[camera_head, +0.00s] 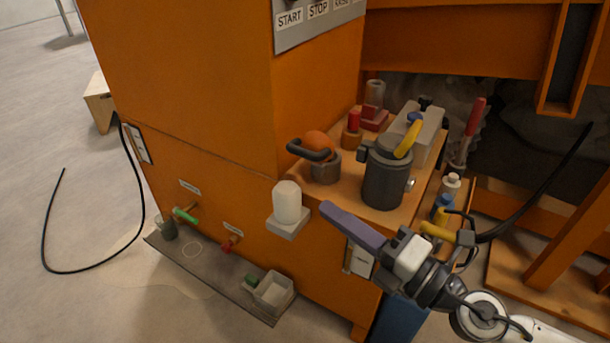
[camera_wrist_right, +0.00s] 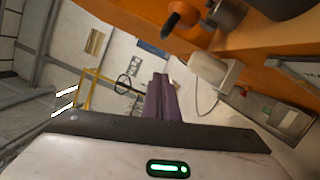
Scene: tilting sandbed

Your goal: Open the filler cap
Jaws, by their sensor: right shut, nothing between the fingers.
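The filler cap looks to be the rounded orange cap (camera_head: 319,140) with a black handle (camera_head: 308,152), on a short grey neck (camera_head: 326,170) on the orange machine's shelf. I cannot tell whether it is latched. In the right wrist view the black handle (camera_wrist_right: 171,24) and grey neck (camera_wrist_right: 226,14) show at the top, partly cut off. My right gripper (camera_head: 328,210) has long purple fingers, shut and empty. It is in front of the shelf, below the cap and apart from it. Its fingers also show in the wrist view (camera_wrist_right: 159,88). My left gripper is not in view.
A white cylinder (camera_head: 287,201) on a small bracket sticks out just left of my right fingertips. A dark grey can (camera_head: 383,182) with a yellow handle stands right of the cap. Red-topped parts (camera_head: 353,122) stand behind. A tray (camera_head: 215,275) lies on the floor.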

